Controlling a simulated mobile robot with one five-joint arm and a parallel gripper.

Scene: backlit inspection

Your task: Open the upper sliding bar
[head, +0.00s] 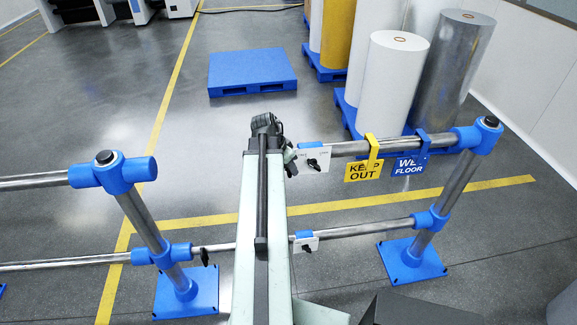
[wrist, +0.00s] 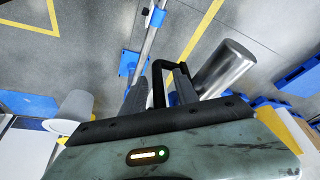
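The upper sliding bar (head: 343,149) is a metal tube running left from the right post's blue fitting. A white latch plate (head: 313,158) with a dark knob sits near its left end. No rod shows in the visible gap between my arm and the left post's upper blue socket (head: 142,169). My gripper (head: 270,130) is at the far end of my arm, close to the left of the latch plate. The arm hides the bar's tip and any contact.
The lower bar (head: 360,230) crosses between the posts behind my arm, with its own latch plate (head: 304,241). Yellow (head: 364,172) and blue (head: 409,166) signs hang on the upper bar. Rolls on pallets stand behind. A blue pallet (head: 252,72) lies on open floor.

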